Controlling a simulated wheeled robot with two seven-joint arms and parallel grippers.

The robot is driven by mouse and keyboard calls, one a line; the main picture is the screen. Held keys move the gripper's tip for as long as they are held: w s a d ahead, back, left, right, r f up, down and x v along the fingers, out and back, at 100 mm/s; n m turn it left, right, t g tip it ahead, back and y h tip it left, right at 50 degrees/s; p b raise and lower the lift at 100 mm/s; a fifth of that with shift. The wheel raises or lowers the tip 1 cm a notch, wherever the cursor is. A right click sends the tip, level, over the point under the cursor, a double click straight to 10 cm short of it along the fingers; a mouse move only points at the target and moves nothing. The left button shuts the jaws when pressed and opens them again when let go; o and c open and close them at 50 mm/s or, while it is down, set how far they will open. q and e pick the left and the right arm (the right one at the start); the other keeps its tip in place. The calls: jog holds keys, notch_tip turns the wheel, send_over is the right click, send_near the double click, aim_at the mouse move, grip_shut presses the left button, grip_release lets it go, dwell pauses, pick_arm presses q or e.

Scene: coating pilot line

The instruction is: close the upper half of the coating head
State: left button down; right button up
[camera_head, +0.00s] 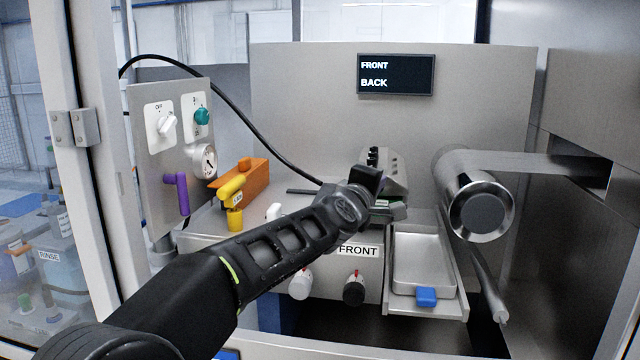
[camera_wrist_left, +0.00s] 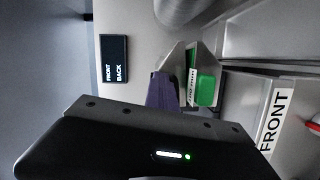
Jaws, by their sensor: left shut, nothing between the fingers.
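The grey metal coating head (camera_head: 396,172) stands at the middle of the station, left of the steel roller, with black knobs on top. My left gripper (camera_head: 367,182) is in front of it and hides part of it. The fingers look shut and hold nothing; whether they touch the head I cannot tell. In the left wrist view the upper half (camera_wrist_left: 173,62) and lower half of the head stand apart in a wedge, with a green block (camera_wrist_left: 207,88) and a lettered strip beside it. My right gripper is not in view.
The steel roller (camera_head: 480,208) and a metal tray (camera_head: 456,301) with a blue block (camera_head: 426,297) are to the right. On the left are a control panel (camera_head: 146,208), a yellow-handled valve (camera_head: 233,190) and an orange block (camera_head: 243,177). A black cable arcs behind my arm. The door frame (camera_head: 82,150) stands at left.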

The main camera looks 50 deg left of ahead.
pick_arm(q)
jog(key=shift+r, duration=0.1)
dwell(0.3)
jog(key=shift+a+r+p, duration=0.15)
jog(key=shift+r+p, duration=0.15)
jog(key=shift+p, duration=0.05)
jog(key=r+p, duration=0.1)
jog(key=r, duration=0.1)
jog(key=s+r+p, duration=0.1)
jog(key=shift+a+r+p, duration=0.35)
jog(key=shift+r, duration=0.05)
jog(key=d+r+v, duration=0.1)
jog(key=v, duration=0.8)
jog(key=shift+w+d, duration=0.2)
jog(key=shift+d, duration=0.1)
